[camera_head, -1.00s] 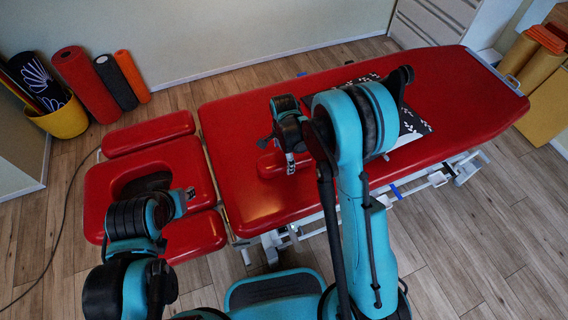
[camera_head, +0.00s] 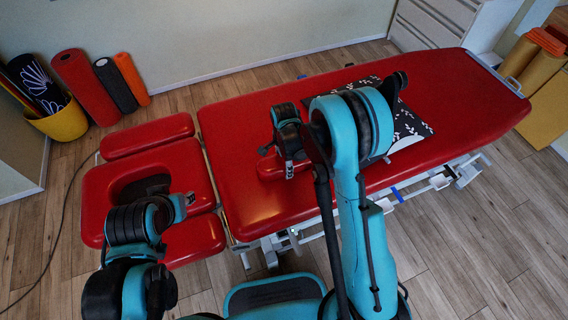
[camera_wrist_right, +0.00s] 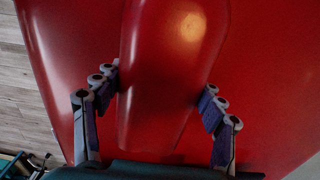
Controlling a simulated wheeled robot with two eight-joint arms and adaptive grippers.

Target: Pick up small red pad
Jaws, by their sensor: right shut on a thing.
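The small red pad (camera_head: 268,167) is a rounded red block over the red treatment table, near the table's middle. My right gripper (camera_head: 280,158) is above it and shut on it, hiding part of it. In the right wrist view the pad (camera_wrist_right: 163,75) runs lengthwise between the two fingers of the gripper (camera_wrist_right: 160,90), one finger at each side. Red pad against red table makes it hard to tell whether it touches the surface. My left gripper (camera_head: 184,204) is over the table's head section, apart from the pad; its finger opening is unclear.
The red treatment table (camera_head: 245,200) spans the view. The head section has a dark face hole (camera_head: 146,186). Rolled mats (camera_head: 84,84) and a yellow bin (camera_head: 62,122) stand at the left.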

